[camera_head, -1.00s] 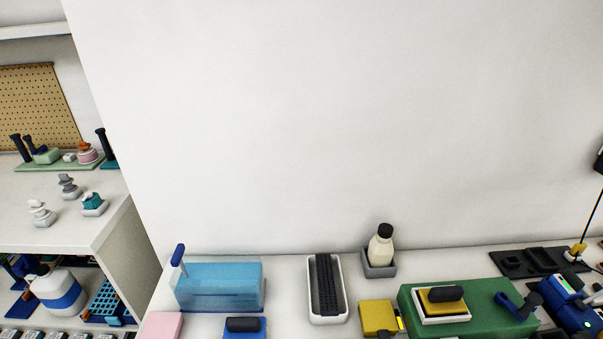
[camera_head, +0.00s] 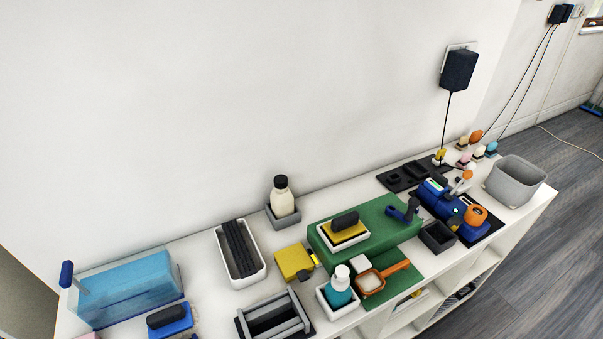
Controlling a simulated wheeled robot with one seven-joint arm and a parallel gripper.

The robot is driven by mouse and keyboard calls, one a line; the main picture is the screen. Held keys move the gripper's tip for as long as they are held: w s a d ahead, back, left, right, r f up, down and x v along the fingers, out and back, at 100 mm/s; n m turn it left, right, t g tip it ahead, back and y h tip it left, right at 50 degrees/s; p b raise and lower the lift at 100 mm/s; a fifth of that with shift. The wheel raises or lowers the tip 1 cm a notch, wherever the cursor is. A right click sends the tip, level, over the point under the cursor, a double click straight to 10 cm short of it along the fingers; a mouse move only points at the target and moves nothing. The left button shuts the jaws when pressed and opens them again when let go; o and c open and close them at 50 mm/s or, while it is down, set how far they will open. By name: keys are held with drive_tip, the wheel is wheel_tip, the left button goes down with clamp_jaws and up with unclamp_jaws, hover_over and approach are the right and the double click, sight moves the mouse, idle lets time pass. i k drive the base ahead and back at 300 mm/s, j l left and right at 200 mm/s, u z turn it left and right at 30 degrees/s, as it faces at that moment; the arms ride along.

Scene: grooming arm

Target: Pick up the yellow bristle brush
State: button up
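A yellow block with a dark rounded handle on top, which looks like the yellow bristle brush (camera_head: 355,235), sits in a shallow white tray (camera_head: 342,247) on a green box (camera_head: 388,227). Its bristles are hidden in the tray. Another yellow block (camera_head: 292,262), with a dark clip-like part at its right side, lies on the white top just left of the green box. My gripper is not in view.
A white tray with a black ridged piece (camera_head: 255,269), a cream bottle (camera_head: 282,200) in a grey holder, a grey-barred rack (camera_head: 274,317), a teal bottle (camera_head: 339,292) and an orange-handled tool (camera_head: 395,268) surround it. A blue translucent box (camera_head: 130,285) stands left. A grey bin (camera_head: 514,182) stands at the right end.

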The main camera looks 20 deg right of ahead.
sight(342, 228)
drive_tip(key=l+z, duration=0.3)
drive_tip(key=z, duration=0.2)
drive_tip(key=i+l+z, duration=0.1)
drive_tip(key=l+z, duration=0.15)
drive_tip(key=z, duration=0.25)
